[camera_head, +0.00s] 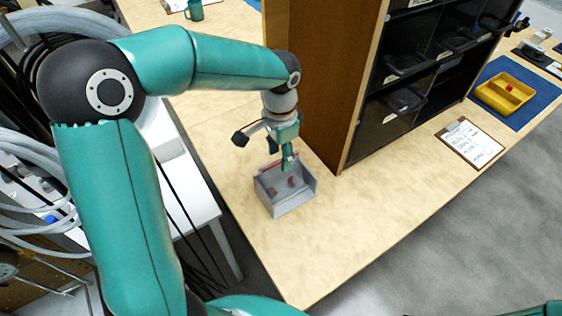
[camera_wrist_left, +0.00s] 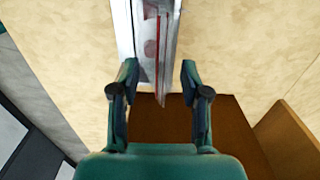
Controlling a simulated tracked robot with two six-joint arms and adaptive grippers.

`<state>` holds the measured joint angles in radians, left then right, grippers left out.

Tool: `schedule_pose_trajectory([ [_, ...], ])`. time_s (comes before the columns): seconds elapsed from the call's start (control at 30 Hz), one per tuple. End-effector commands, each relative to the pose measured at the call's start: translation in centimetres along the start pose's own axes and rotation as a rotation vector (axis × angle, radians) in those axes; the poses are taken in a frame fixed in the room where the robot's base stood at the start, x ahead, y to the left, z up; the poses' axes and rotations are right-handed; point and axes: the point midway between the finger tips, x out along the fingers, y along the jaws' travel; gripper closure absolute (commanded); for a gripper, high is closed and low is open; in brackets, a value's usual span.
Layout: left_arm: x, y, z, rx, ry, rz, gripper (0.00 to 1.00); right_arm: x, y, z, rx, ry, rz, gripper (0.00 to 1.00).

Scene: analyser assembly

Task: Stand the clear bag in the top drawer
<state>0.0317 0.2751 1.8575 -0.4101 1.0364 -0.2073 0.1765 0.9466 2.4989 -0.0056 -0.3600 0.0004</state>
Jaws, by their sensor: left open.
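The clear bag (camera_wrist_left: 164,45), with a red strip along its top edge, stands in a small grey open bin (camera_head: 294,203) on the wooden bench; reddish contents show through it. My left gripper (camera_wrist_left: 157,78) is open, pointing down at the bin, with one finger on each side of the bag's near end. In the head view the left gripper (camera_head: 288,163) is over the bin's back part and hides some of the bag. I cannot tell whether the fingers touch it. The dark cabinet (camera_head: 352,150) with drawers stands right of the bin. My right gripper is not in view.
A clipboard (camera_head: 470,146), a yellow tray (camera_head: 487,97) on a blue mat (camera_head: 540,97) and a green mug (camera_head: 194,10) are on the bench. The cabinet's brown side panel is close to my left gripper.

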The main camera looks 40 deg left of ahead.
Motion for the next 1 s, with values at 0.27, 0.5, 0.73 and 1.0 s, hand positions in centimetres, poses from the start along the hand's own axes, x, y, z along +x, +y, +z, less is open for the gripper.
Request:
schedule_pose_trajectory([
  [0.27, 3.0, 0.0, 0.0, 0.000, -0.001, 0.000, 0.54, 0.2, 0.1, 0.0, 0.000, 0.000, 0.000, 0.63],
  [0.5, 3.3, 0.0, 0.0, -0.001, 0.000, 0.000, 0.54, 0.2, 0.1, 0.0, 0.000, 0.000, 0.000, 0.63],
  [0.73, 3.3, 0.0, 0.0, -0.001, 0.000, 0.000, 0.74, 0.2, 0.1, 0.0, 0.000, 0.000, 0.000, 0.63],
  [1.0, 3.2, 0.0, 0.0, -0.001, 0.001, 0.000, 1.00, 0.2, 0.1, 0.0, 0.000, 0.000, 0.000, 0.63],
])
